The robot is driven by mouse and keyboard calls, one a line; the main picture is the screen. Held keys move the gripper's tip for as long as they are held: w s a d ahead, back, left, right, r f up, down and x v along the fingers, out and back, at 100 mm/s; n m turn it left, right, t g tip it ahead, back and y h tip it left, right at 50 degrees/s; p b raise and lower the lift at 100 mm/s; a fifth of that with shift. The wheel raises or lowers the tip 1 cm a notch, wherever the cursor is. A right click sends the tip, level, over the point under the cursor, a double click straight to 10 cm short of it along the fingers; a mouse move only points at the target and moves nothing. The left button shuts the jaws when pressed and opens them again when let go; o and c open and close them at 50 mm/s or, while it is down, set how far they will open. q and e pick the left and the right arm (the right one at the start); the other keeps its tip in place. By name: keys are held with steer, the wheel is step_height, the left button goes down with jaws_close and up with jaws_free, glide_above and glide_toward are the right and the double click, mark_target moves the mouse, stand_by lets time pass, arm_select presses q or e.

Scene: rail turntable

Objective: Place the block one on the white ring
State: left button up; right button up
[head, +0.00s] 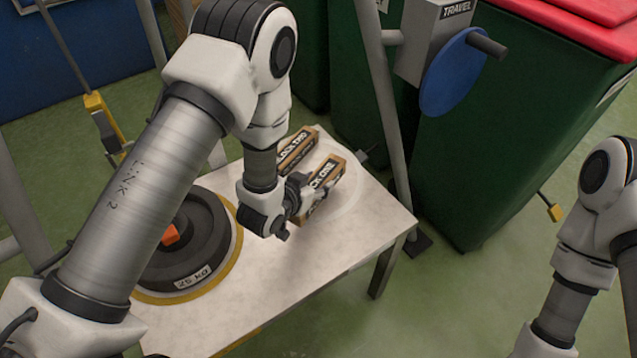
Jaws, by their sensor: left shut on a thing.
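Block one (330,176), a brown block with a dark label reading "CK ONE", is in my left gripper (301,195). The gripper is shut on its near end, and the fingers hide part of the block. The white ring (354,207) is a faint pale band on the light table. Block one appears over the ring's left part; I cannot tell whether it touches the tabletop. My right arm shows at the right edge, but its gripper is out of view.
Block two (298,146) lies just behind block one. A dark 25 KG weight (205,247) sits inside a yellow ring on the table (300,265). A grey post (385,110) with a blue disc (452,76) and green bins (490,160) stand beyond the table.

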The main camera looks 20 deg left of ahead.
mark_target(317, 173)
arm_select(q)
steer(key=w, duration=0.3)
steer(key=shift+w+a+f, duration=0.15)
steer(key=shift+w+f, duration=0.05)
steer(key=shift+w, duration=0.15)
steer(key=shift+w+f+b, duration=0.2)
steer(key=shift+f+b, duration=0.5)
steer(key=shift+f, duration=1.05)
steer(key=shift+f, duration=0.15)
steer(key=o, duration=1.4)
steer(key=shift+s+r, duration=0.3)
steer(key=shift+r, duration=0.05)
steer(key=p+v, duration=0.2)
steer(key=v, duration=0.9)
steer(key=shift+s+a, duration=0.1)
steer(key=shift+s, duration=0.15)
